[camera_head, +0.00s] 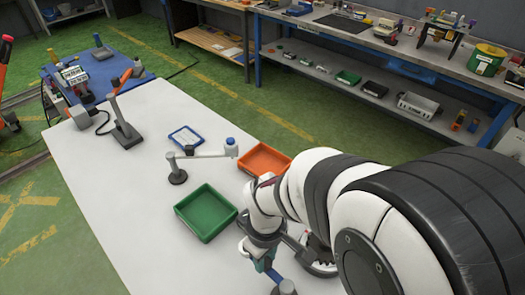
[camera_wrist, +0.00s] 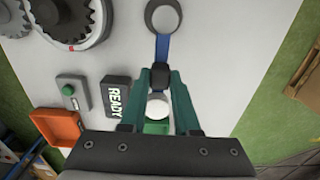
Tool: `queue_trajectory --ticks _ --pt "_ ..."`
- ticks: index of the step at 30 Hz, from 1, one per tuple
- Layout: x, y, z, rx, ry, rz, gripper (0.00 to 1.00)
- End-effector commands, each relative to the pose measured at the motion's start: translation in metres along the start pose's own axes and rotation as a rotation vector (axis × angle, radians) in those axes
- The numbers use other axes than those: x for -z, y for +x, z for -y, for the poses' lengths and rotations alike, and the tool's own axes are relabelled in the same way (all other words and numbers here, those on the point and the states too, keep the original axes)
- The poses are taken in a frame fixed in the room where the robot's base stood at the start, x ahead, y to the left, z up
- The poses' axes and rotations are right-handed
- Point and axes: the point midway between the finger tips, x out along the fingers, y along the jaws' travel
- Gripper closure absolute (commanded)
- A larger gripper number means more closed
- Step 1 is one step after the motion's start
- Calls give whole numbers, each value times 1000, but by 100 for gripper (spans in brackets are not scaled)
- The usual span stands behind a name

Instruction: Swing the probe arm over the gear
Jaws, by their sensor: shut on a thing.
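A blue bar with a round grey ring at its far end (camera_wrist: 163,46) runs up from my fingertips in the wrist view; I take it for the probe arm. My gripper (camera_wrist: 160,77) is shut on its dark near end, with one green finger on each side. Two toothed gears lie at the upper left of the wrist view, a large grey one (camera_wrist: 72,25) and part of another (camera_wrist: 14,20). The bar and ring are to the right of the gears, apart from them.
A black READY block (camera_wrist: 117,97), a grey box with a green button (camera_wrist: 72,91) and an orange tray (camera_wrist: 62,126) are left of my gripper. A green tray (camera_head: 206,213) and a jointed stand with a blue knob (camera_head: 205,154) are on the white table.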

Motion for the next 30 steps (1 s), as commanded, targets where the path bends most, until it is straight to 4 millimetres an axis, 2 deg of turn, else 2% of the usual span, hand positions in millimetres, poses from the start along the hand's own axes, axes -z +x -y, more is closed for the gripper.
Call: queue_trajectory --ticks 20,30 --pt "0 -1 -1 -1 17 -2 100" --pt "-1 -1 -14 -1 206 -3 100"
